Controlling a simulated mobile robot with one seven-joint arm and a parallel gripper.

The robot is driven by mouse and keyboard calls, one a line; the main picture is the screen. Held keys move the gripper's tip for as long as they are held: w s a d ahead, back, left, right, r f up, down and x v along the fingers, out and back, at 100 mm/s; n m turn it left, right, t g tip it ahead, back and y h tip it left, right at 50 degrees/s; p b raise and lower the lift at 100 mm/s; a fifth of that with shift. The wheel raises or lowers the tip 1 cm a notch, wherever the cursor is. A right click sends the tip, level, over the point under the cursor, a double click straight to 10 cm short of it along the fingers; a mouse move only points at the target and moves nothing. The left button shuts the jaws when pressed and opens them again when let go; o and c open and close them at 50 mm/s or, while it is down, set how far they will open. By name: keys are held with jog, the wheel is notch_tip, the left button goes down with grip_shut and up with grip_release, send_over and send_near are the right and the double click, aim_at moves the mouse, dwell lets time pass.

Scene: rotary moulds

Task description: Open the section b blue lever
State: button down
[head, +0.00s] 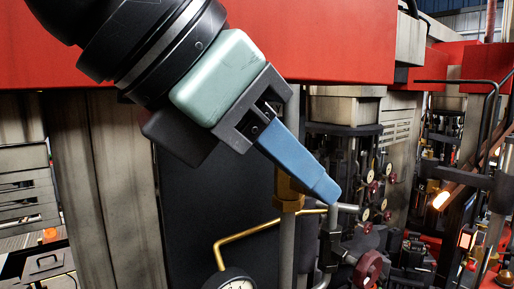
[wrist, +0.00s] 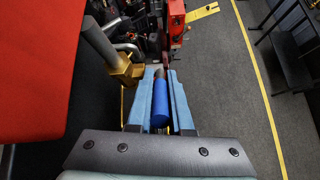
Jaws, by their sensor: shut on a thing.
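The blue lever (wrist: 160,108) shows in the wrist view as a bright blue cylindrical handle on a grey rod. It lies lengthwise between the two pale blue fingers of my gripper (wrist: 161,76), which is shut on it. In the head view my gripper (head: 328,192) points down and to the right, its fingertips beside the grey metal pipework (head: 334,218). The fingers hide most or all of the blue handle there. I cannot read any section label.
A brass fitting (head: 290,192) on an upright pipe stands close left of the fingers, with a bent brass pipe (head: 245,236) and a gauge (head: 236,283) below. A dark red handwheel (head: 368,268) is at lower right. A red machine panel (wrist: 38,65) fills the wrist view's left; open floor (wrist: 225,85) lies right.

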jog(key=shift+r+y+p, duration=0.15)
jog(key=shift+y+p, duration=0.25)
jog(key=shift+y, duration=0.1)
jog(key=shift+d, duration=0.1)
jog(key=c, duration=0.8)
grip_release()
jog(key=shift+c, duration=0.2)
